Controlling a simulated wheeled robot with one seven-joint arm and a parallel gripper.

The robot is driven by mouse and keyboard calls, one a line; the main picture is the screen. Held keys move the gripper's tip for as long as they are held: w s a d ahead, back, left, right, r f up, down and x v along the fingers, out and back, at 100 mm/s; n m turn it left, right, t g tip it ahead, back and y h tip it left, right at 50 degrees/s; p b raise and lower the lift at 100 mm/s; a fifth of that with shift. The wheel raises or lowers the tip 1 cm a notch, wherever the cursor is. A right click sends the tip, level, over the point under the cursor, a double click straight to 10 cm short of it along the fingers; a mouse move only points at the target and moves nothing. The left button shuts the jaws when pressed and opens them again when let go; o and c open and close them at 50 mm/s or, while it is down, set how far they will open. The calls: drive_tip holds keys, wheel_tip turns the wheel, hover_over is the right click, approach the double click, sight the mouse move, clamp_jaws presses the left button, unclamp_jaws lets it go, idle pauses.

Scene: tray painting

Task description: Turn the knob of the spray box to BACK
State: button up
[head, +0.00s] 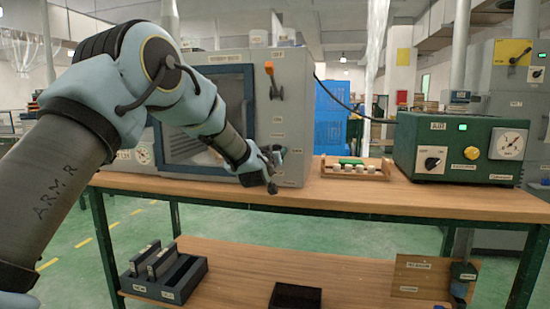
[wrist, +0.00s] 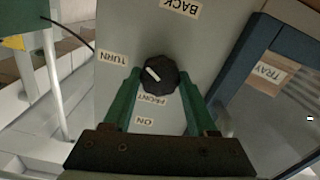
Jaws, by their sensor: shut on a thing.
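The spray box (head: 283,123) is a grey cabinet with a blue-framed glass door, on the table. In the wrist view its grey panel (wrist: 215,40) carries a black knob (wrist: 160,76) with a white pointer mark. The mark points up-left, toward the TURN label (wrist: 113,58). The BACK label (wrist: 180,8) is at the top, upside down; the FRONT label (wrist: 149,99) is just below the knob, partly covered by it. My gripper (wrist: 161,84) has its green fingers on both sides of the knob, shut on it. In the head view my gripper (head: 270,172) hides the knob.
A green air box (head: 462,140) with a dial and gauge stands at the right of the table. Dark holders (head: 165,280) are on the lower shelf.

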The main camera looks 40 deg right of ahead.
drive_tip(key=shift+f+m+b, duration=0.2)
drive_tip(key=shift+m+b, duration=1.15)
drive_tip(key=shift+m, duration=4.25)
drive_tip(key=o, duration=1.4)
drive_tip(key=shift+r, duration=0.1)
drive_tip(key=shift+c, duration=0.2)
drive_tip(key=v, duration=1)
drive_tip(key=shift+s+a+b, duration=0.2)
drive_tip(key=shift+a+b, duration=0.15)
drive_tip(key=shift+b, duration=0.05)
